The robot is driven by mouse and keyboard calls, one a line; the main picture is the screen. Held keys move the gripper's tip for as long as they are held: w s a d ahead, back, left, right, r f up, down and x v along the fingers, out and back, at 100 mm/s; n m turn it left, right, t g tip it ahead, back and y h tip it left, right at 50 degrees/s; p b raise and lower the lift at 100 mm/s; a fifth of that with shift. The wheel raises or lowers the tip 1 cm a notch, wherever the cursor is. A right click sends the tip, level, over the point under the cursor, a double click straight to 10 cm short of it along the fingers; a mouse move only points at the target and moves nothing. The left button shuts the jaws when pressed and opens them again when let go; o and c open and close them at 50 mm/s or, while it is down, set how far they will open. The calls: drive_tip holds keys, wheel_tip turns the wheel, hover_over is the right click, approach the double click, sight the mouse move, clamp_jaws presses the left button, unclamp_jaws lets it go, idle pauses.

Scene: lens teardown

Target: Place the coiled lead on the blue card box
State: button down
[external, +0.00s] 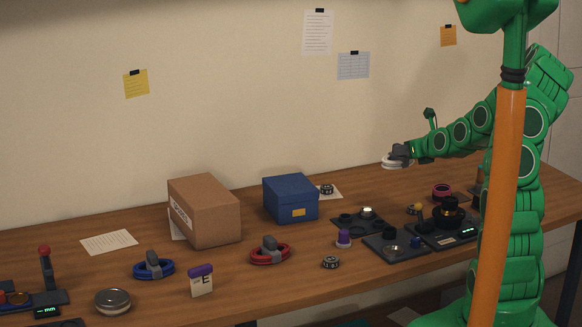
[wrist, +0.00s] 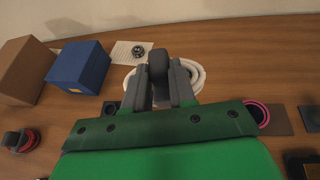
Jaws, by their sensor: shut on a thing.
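My gripper (external: 400,152) is shut on the grey middle piece of a white coiled lead (external: 391,165). It holds the lead in the air above the right part of the bench, to the right of the blue card box (external: 290,198) and higher than it. In the wrist view the white coil (wrist: 197,74) shows on both sides of my gripper (wrist: 158,75). The fingers and grey piece hide its middle. The box also shows in the wrist view (wrist: 77,66), at the left; its lid is closed and the top is bare.
A brown carton (external: 205,212) stands left of the blue box. A red coil (external: 270,253) and a blue coil (external: 153,268) lie in front on the bench (external: 120,253). Dark trays (external: 397,248) with small parts are at the right. A paper (wrist: 128,52) lies beside the box.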

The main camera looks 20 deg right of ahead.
drive_tip(key=a+r+n+g+y, duration=0.2)
drive_tip(key=a+r+n+y, duration=0.2)
drive_tip(key=a, duration=0.8)
drive_tip(key=a+r+n+g+y, duration=0.2)
drive_tip(key=a+r+n+y, duration=0.2)
drive_tip(key=a, duration=0.8)
hover_over(300, 185)
drive_tip(key=shift+a+f, duration=0.1)
drive_tip(key=shift+f, duration=6.45)
drive_tip(key=shift+f, duration=0.2)
drive_tip(key=c, duration=0.9)
unclamp_jaws()
drive_tip(key=shift+c, duration=0.2)
drive_tip(key=shift+r, duration=0.2)
